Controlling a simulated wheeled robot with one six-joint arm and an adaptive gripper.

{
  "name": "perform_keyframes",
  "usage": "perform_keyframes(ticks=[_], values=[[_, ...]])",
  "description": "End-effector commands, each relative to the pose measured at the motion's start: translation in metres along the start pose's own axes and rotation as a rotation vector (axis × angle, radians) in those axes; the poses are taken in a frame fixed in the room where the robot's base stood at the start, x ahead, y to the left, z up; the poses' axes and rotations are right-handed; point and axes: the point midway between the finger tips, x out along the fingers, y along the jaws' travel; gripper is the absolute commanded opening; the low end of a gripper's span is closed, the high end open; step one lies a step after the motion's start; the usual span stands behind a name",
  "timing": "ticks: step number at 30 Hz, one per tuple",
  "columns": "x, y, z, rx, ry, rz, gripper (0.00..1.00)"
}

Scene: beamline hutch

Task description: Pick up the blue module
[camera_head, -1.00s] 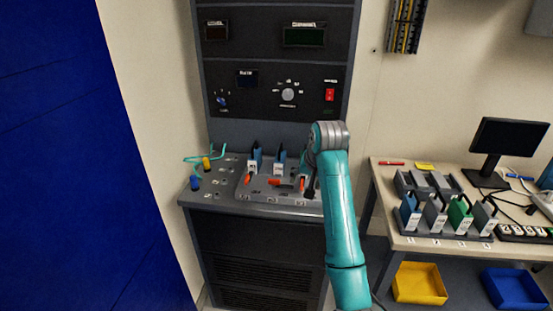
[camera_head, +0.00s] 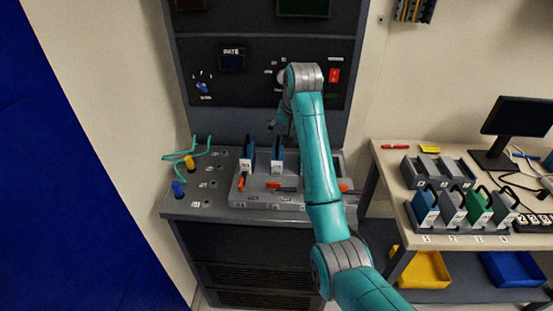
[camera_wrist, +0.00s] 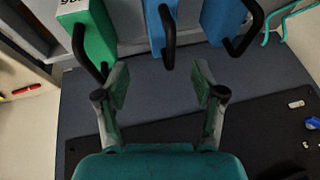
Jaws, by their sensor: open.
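Two blue modules with black handles stand upright in the console's grey rack (camera_head: 262,200): a left one (camera_head: 249,155) and a right one (camera_head: 277,158). A third blue module (camera_head: 424,208) stands in a holder on the bench. My gripper (camera_head: 277,124) is above the console rack, near the right blue module. In the wrist view my gripper (camera_wrist: 161,88) is open and empty. A blue module (camera_wrist: 158,28) is ahead between its fingers, apart from them. Another blue module (camera_wrist: 224,20) is to the right, and a green module (camera_wrist: 88,35) is to the left.
Orange levers (camera_head: 273,184) line the rack front. Blue and yellow plugs with teal cables (camera_head: 190,162) are at the console's left. The control panel (camera_head: 240,85) rises behind.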

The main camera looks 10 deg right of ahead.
Motion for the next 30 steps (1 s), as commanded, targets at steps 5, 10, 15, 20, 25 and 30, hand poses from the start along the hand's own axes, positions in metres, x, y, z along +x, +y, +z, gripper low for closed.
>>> perform_keyframes(ticks=[5,10,15,20,25,30], values=[[0.018,0.0,0.0,0.0,0.0,0.0,0.69],[0.029,-0.001,0.001,-0.001,-0.001,0.0,0.69],[0.053,-0.004,0.003,-0.001,-0.002,0.0,0.69],[0.069,-0.004,0.002,-0.001,0.0,0.0,0.69],[0.073,-0.004,0.002,-0.001,0.0,0.0,0.69],[0.072,-0.004,0.002,-0.001,0.001,0.0,0.56]])
